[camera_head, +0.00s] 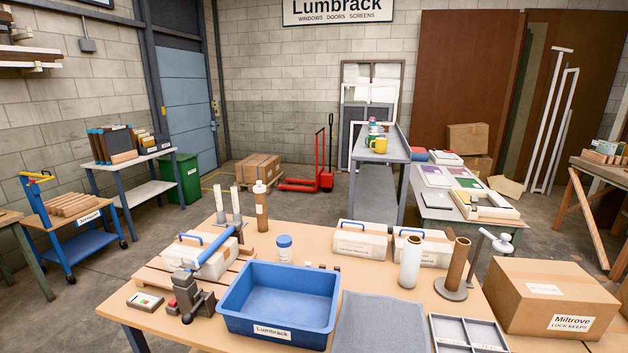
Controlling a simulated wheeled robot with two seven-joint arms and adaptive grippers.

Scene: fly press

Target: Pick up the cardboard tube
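A brown cardboard tube (456,264) stands upright at the right of the wooden table (262,250). Its lower end is at a round grey-brown base (451,290); I cannot tell whether it sits on or around something there. A white roll (410,262) with a brown top end stands just left of it, apart from it. A brown cylinder (261,207) with a narrower top stands at the table's back left. Neither of my grippers shows in the head view.
A blue Lumbrack bin (278,325), grey mat (381,322), divided grey tray (467,334) and cardboard box (552,297) crowd the front. A grey metal device (478,255) stands close right of the tube. White cases (361,241) lie behind. A dark press-like tool (188,294) stands left.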

